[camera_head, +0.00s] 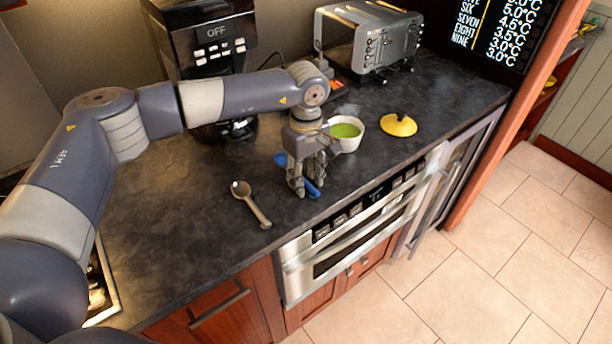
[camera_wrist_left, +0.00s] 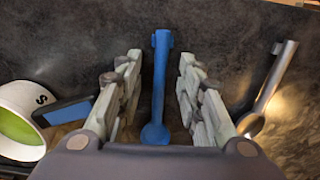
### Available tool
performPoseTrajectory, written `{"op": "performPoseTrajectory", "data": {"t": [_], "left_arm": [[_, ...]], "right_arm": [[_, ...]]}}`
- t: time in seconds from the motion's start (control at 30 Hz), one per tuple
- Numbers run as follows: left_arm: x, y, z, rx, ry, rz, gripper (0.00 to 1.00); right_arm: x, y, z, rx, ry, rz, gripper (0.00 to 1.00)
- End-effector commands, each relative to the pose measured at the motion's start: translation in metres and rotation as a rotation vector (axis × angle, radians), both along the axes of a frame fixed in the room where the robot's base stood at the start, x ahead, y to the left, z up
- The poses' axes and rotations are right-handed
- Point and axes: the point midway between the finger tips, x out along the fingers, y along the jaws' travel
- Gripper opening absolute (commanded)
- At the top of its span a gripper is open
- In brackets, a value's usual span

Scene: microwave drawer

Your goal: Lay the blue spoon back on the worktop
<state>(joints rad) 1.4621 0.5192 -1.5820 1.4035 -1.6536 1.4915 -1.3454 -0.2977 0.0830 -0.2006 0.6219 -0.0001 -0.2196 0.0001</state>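The blue spoon (camera_head: 313,190) is at the worktop (camera_head: 185,215), near its front edge, partly hidden by my left gripper (camera_head: 308,190). In the left wrist view the blue spoon (camera_wrist_left: 160,85) runs lengthwise between the two fingers of my left gripper (camera_wrist_left: 158,75). The fingers are apart, with a visible gap on each side of the spoon. The gripper points down close to the worktop. The spoon appears to lie on the surface, though contact is hard to judge. My right gripper is not in view.
A metal spoon (camera_head: 252,205) lies left of the gripper. A white bowl with green contents (camera_head: 346,131) and a yellow lid (camera_head: 399,125) are right. A coffee machine (camera_head: 208,50) and toaster (camera_head: 368,40) stand behind. A microwave drawer (camera_head: 350,230) is below the front edge.

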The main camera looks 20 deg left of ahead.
Motion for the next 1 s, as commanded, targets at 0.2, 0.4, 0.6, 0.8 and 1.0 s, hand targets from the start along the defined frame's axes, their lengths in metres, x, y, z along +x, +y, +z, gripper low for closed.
{"op": "performPoseTrajectory", "data": {"t": [0.2, 0.4, 0.6, 0.8, 1.0], "left_arm": [[0.0, 0.0, 0.0, 0.0, 0.0, 0.0, 0.35], [0.001, 0.0, 0.017, -0.002, -0.004, 0.001, 0.35], [0.001, 0.0, 0.059, 0.0, -0.004, 0.001, 0.35], [0.001, 0.0, 0.097, -0.001, -0.003, 0.0, 0.35], [0.0, 0.0, 0.117, 0.0, 0.0, 0.0, 0.35]], "right_arm": [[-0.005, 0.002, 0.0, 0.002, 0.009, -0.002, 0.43], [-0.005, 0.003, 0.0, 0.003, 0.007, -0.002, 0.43], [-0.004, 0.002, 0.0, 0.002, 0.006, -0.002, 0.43], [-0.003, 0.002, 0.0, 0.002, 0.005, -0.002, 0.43], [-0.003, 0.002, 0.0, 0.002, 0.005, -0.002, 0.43]]}}
